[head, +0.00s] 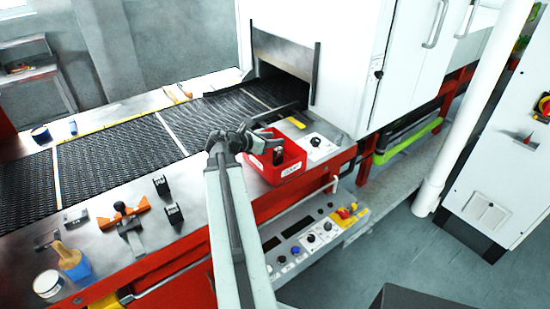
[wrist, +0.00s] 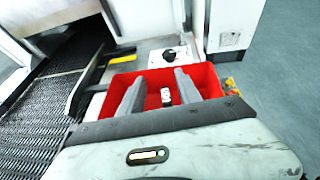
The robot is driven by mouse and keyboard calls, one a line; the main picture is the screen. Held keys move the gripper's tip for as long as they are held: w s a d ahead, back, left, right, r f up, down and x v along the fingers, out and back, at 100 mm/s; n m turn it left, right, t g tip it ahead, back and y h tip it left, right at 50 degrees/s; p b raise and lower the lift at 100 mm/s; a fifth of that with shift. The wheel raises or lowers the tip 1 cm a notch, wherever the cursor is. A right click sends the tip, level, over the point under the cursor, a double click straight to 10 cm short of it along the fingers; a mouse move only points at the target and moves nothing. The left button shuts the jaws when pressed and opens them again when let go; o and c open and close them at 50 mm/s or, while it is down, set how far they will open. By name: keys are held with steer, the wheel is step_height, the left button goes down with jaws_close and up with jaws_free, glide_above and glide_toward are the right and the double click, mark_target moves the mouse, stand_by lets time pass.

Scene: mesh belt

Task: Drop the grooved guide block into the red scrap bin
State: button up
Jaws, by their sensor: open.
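The red scrap bin (head: 290,172) stands on the steel deck beside the belt; its red wall also shows in the wrist view (wrist: 209,80). My gripper (head: 268,139) is over the bin. In the wrist view its two fingers (wrist: 161,78) are apart with the bin below and between them. A small dark block with a pale face (head: 278,156) shows at the bin; in the wrist view it appears as a small pale shape (wrist: 165,97) inside the bin, between the fingers. It looks like the grooved guide block, but its groove is too small to make out.
Two small black blocks (head: 162,186) (head: 173,214) stand on the deck left of my arm. An orange-handled tool (head: 123,210), a brush in a blue holder (head: 72,262) and a white tub (head: 48,284) lie further left. A knob panel (head: 318,147) adjoins the bin near the machine housing.

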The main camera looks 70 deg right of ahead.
steer(key=p+v, duration=0.1)
steer(key=v, duration=0.4)
steer(key=shift+r, duration=0.1)
stand_by(0.3)
